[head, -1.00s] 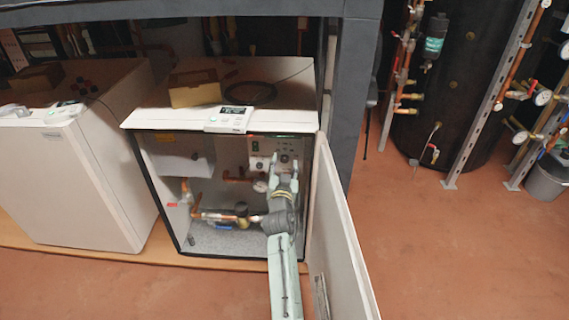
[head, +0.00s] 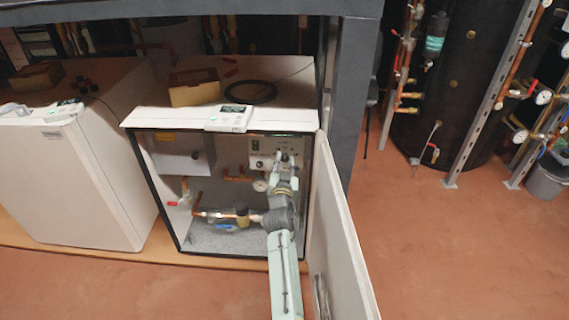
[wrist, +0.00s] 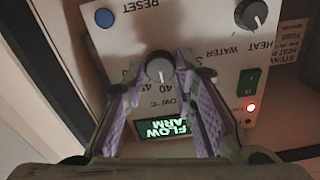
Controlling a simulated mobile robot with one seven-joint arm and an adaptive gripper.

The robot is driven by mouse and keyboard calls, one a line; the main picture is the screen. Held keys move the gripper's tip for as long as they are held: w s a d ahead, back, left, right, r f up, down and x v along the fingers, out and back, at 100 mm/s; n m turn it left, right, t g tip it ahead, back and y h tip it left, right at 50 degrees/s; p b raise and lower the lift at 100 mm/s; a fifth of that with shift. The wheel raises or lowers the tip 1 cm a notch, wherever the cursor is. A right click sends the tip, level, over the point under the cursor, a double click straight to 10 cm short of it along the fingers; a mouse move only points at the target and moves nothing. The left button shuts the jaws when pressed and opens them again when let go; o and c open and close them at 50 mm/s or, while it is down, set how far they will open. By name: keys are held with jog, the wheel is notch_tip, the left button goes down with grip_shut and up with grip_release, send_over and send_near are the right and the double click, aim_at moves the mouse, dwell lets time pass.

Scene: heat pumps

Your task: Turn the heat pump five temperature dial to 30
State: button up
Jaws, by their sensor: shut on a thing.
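The temperature dial (wrist: 160,68) is a dark knob with a grey face on the white control panel (wrist: 207,75) in the wrist view. Its white mark points down in the picture, toward printed numbers near 40. My gripper (wrist: 158,76) has its two purple-padded fingers on either side of the dial, shut on it. In the head view my gripper (head: 284,160) reaches the panel (head: 262,150) inside the open heat pump cabinet (head: 220,118) and hides the dial there. The scale is partly hidden by the fingers.
The panel also holds a second knob (wrist: 251,14), a blue reset button (wrist: 104,18), a green switch (wrist: 249,81), a lit red lamp (wrist: 251,108) and a flow alarm display (wrist: 168,128). The open door (head: 340,230) stands right of my arm; copper pipes (head: 232,215) lie left.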

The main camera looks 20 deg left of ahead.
jog(key=shift+n, duration=0.3)
grip_shut()
jog(key=n, duration=0.3)
jog(key=shift+n, duration=0.3)
jog(key=n, duration=0.3)
jog(key=shift+n, duration=0.3)
jog(key=n+p, duration=0.1)
jog(key=n, duration=0.3)
jog(key=shift+p, duration=0.35)
jog(key=shift+a+n+p, duration=0.1)
jog(key=shift+n+p, duration=0.45)
jog(key=shift+n, duration=1.45)
jog(key=o, duration=1)
grip_release()
